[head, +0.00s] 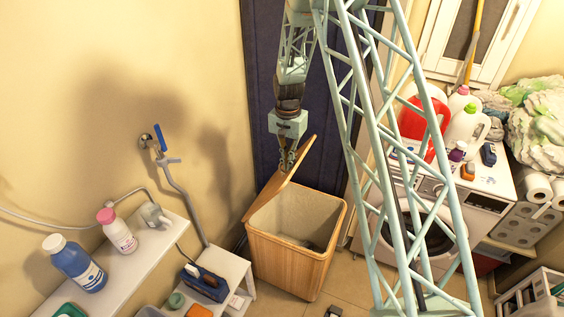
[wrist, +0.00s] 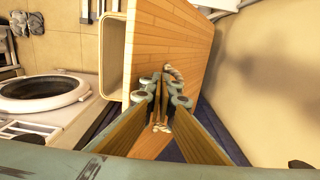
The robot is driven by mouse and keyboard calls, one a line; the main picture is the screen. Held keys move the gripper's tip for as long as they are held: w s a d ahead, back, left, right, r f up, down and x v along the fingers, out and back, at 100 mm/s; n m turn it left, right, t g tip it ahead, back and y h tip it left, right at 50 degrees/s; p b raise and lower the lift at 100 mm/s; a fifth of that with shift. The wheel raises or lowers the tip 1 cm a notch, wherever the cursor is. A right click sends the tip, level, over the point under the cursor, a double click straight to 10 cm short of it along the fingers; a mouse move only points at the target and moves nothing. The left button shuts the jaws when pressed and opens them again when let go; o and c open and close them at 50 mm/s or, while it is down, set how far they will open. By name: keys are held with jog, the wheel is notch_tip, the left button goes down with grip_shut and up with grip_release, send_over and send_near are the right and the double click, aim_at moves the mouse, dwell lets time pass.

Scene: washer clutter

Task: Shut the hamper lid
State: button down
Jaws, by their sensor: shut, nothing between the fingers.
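The wooden hamper (head: 285,265) stands on the floor against the dark door, and its pale interior shows from above. Its lid (head: 279,183) is raised and tilted, seen nearly edge-on in the head view. My gripper (head: 287,166) is at the lid's upper part, on its back side. In the wrist view the lid's slatted wooden face (wrist: 185,38) fills the middle. A rope loop (wrist: 174,72) shows just beyond the fingertips. My gripper (wrist: 165,88) is shut with nothing held between its fingers. Whether the fingertips touch the lid I cannot tell.
A washing machine (head: 475,202) with bottles on top stands to the right. A white bench (head: 225,268) holding a dark blue box is close on the hamper's left. A shelf (head: 140,255) with bottles is along the left wall. My arm's lattice crosses the view right of the hamper.

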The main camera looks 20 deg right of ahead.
jog(key=s+d+f+b, duration=0.9)
jog(key=s+d+f, duration=0.2)
jog(key=f, duration=0.4)
jog(key=s+d+f+b, duration=0.2)
jog(key=f+b, duration=0.2)
jog(key=f, duration=0.4)
jog(key=s+d+f+b, duration=0.2)
jog(key=f+b, duration=0.2)
jog(key=f, duration=0.5)
jog(key=shift+s+d+f+b, duration=0.2)
jog(key=shift+d+f+b, duration=0.1)
jog(key=shift+b, duration=0.1)
jog(key=shift+r, duration=0.15)
jog(key=s+d+r+p, duration=0.3)
jog(key=s+d+r, duration=0.2)
jog(key=r, duration=0.4)
jog(key=shift+s+d+r+p, duration=0.3)
jog(key=shift+s+d, duration=0.05)
jog(key=shift+d, duration=0.3)
